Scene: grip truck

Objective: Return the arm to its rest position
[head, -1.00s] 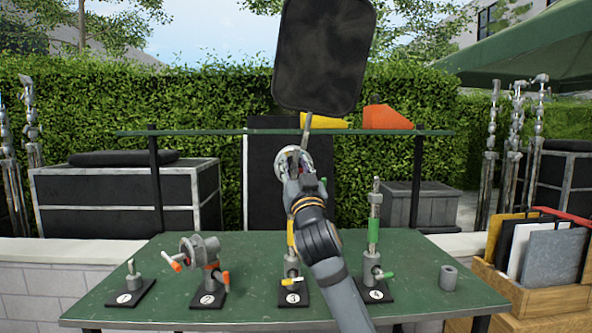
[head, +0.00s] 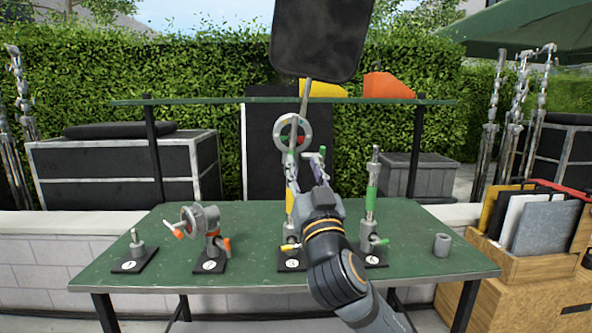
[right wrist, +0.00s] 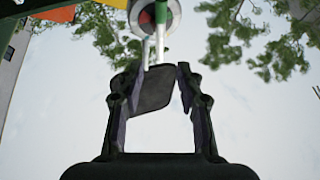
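My right gripper (head: 307,168) is open and empty, above the table and in front of the third stand. It also shows open in the right wrist view (right wrist: 156,78). The round grip head (head: 292,133) tops stand three and has red and green marks inside its ring. It also shows in the right wrist view (right wrist: 155,16), beyond the fingertips. A rod runs through the head up to a black flag panel (head: 318,38), which stays aloft. The gripper appears apart from the head and rod. My left gripper is not in view.
The green table (head: 260,279) bears numbered stands: a short pin (head: 137,246), a clamp (head: 205,222) and a green-banded post (head: 371,195). A grey cylinder (head: 441,245) stands at the right. A shelf bar (head: 200,101) holds yellow (head: 322,89) and orange (head: 388,86) wedges. A wooden crate (head: 530,258) stands right.

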